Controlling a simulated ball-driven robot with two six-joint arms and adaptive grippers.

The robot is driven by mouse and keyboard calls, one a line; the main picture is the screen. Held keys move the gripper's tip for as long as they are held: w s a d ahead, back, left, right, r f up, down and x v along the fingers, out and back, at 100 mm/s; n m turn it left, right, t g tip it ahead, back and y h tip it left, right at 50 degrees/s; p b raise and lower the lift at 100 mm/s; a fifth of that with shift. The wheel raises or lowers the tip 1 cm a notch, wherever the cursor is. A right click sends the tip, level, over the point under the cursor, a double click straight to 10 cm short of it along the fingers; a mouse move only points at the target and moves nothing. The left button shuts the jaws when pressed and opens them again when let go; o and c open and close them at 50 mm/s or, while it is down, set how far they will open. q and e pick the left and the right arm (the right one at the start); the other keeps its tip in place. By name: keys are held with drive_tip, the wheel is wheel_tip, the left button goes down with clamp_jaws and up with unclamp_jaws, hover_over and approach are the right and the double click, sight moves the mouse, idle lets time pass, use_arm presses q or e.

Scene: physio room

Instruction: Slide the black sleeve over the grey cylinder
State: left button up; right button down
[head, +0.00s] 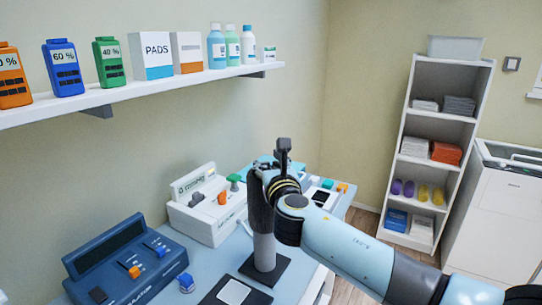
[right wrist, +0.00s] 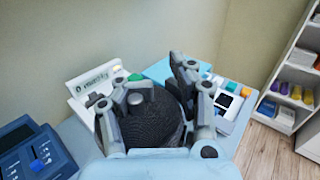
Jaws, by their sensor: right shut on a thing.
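The grey cylinder (head: 264,253) stands upright on a dark square base on the blue table in the head view. The black sleeve (head: 260,212), dark and ribbed, is upright in line with it, and the cylinder's lower part shows below the sleeve's bottom edge. How far the cylinder reaches up inside is hidden. My right gripper (head: 273,170) is shut on the sleeve at its upper part. In the right wrist view the sleeve (right wrist: 152,125) fills the space between the two fingers. My left gripper is not in view.
A blue console (head: 130,265) and a white device (head: 205,205) stand left of the cylinder. A dark plate with a pale square (head: 233,292) lies in front. Small coloured items (head: 328,184) lie behind my arm. A wall shelf (head: 150,90) hangs above; a white rack (head: 400,150) stands right.

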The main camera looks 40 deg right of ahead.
wheel_tip(320, 180, down, 14)
drive_tip(key=b, duration=1.1)
drive_tip(key=shift+r, duration=0.15)
drive_tip(key=shift+w+d+r, duration=0.1)
drive_tip(key=shift+w+r, duration=0.05)
drive_tip(key=shift+w, duration=0.1)
idle(0.7)
drive_tip(key=shift+f+b, duration=0.45)
drive_tip(key=shift+b, duration=0.05)
idle(0.5)
idle(0.4)
drive_tip(key=c, duration=0.6)
unclamp_jaws()
drive_tip(key=shift+s, duration=0.15)
